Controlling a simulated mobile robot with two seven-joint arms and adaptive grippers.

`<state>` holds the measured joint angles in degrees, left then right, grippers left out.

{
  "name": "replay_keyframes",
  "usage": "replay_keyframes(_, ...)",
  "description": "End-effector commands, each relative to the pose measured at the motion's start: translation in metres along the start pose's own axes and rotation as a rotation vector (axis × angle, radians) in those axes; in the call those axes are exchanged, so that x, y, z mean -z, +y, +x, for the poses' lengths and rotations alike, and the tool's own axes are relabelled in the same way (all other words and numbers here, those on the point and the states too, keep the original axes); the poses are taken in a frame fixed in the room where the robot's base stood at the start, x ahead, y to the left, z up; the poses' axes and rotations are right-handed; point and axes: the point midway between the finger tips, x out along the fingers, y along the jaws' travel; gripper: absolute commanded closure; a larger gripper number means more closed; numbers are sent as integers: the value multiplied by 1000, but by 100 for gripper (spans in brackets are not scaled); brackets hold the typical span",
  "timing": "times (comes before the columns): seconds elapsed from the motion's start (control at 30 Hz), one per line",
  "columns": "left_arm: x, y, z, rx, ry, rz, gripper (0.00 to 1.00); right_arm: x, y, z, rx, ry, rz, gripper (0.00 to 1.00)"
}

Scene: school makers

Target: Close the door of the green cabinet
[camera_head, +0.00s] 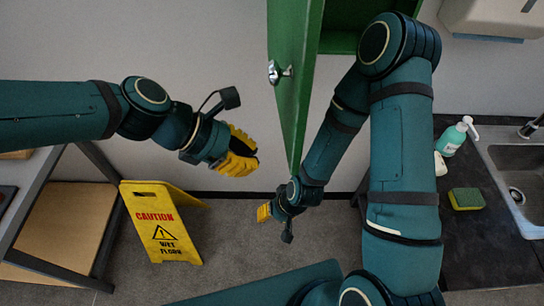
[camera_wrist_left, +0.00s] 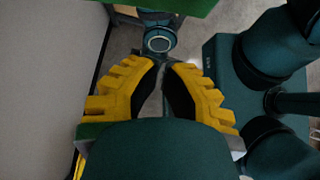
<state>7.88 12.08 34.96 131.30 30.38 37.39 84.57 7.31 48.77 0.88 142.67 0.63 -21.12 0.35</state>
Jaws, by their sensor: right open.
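The green cabinet (camera_head: 345,42) is on the wall at the top of the head view. Its green door (camera_head: 297,75) stands open, swung out toward me, with a silver knob (camera_head: 279,72) on its left face. My left gripper (camera_head: 250,153) is left of the door and apart from it, empty, with its yellow fingers close together. Those fingers fill the middle of the left wrist view (camera_wrist_left: 163,85). My right arm passes right of the door, and my right gripper (camera_head: 263,213) is open below the door's lower corner. A green edge (camera_wrist_left: 165,7) shows atop the wrist view.
A yellow caution sign (camera_head: 162,222) stands on the floor at left, beside a shelf unit (camera_head: 98,222). At right, a dark counter (camera_head: 485,235) holds a sponge (camera_head: 466,199), a soap bottle (camera_head: 453,138) and a sink (camera_head: 512,165). A dispenser (camera_head: 490,17) hangs above.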

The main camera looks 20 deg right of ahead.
Motion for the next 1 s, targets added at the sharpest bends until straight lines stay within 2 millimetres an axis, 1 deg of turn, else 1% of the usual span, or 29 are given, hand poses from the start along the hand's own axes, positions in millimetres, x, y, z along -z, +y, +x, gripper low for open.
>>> replay_keyframes(0.03,1,-1,11,6,-2,0,100,-1,1,4,0,-2,-1,53)
replay_keyframes(0.07,-2,-1,15,4,-2,2,100,-2,1,4,0,-3,-1,53)
replay_keyframes(0.1,-8,-1,19,4,-1,5,100,-2,1,4,0,-4,-1,53)
replay_keyframes(0.3,-24,0,33,1,-1,3,100,-2,2,4,1,-5,-2,53)
replay_keyframes(0.5,-29,0,37,-1,0,2,100,-3,2,5,1,-5,-2,53)
replay_keyframes(0.83,-29,0,37,-1,0,1,100,-2,2,4,1,-5,-2,53)
replay_keyframes(1.0,-30,4,38,-4,-1,-3,100,-2,1,3,1,-4,-2,53)
